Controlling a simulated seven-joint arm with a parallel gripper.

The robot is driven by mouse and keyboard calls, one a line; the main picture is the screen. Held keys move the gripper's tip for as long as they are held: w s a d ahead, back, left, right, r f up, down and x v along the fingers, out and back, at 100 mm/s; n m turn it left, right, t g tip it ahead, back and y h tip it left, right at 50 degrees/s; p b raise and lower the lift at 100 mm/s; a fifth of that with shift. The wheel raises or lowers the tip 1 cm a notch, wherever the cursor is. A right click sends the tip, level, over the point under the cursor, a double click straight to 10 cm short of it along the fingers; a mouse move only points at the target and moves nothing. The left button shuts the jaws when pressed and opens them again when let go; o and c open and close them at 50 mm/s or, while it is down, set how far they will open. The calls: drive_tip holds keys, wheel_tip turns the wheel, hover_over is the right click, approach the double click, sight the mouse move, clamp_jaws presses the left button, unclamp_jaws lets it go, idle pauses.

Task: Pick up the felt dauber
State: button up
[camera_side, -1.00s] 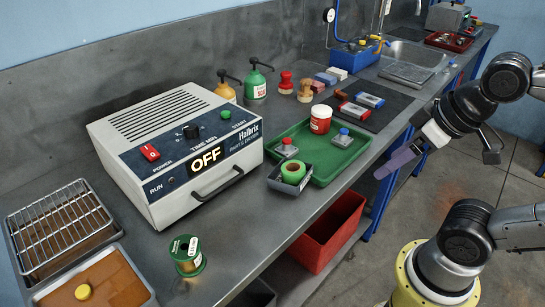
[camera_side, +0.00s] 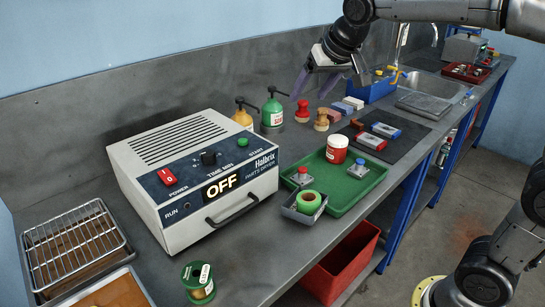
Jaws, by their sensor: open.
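Two small knob-handled tools stand upright on the bench behind the green tray, in the side view. One is a red-topped dauber (camera_side: 302,112). The other is a wooden-topped dauber (camera_side: 321,121) just to its right. I cannot tell which of them is the felt one. My gripper (camera_side: 308,97) is open and empty, pointing down with its two purple fingers apart. It appears in the picture just above the two knobs; its exact height over them is hard to tell.
Coloured blocks (camera_side: 341,108) and a blue caddy (camera_side: 372,89) lie to the right. The green tray (camera_side: 340,200) and white dryer (camera_side: 180,150) are nearer the camera.

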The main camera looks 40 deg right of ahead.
drive_tip(key=w+f, duration=0.4)
drive_tip(key=f, duration=0.2)
drive_tip(key=w+d+f+g, duration=0.1)
drive_tip(key=w+f, duration=0.4)
drive_tip(key=f, duration=0.2)
drive_tip(key=w+d+f+g, duration=0.1)
drive_tip(key=w+f, duration=0.3)
drive_tip(key=f, duration=0.3)
drive_tip(key=shift+w+d+f, duration=0.15)
drive_tip(key=shift+w+d, duration=0.1)
drive_tip(key=shift+w, duration=0.05)
drive_tip(key=shift+s+x, duration=0.15)
drive_tip(key=shift+x, duration=1.35)
drive_tip(key=shift+s+x, duration=0.15)
drive_tip(key=shift+x, duration=1.35)
drive_tip(key=shift+d, duration=0.1)
clamp_jaws()
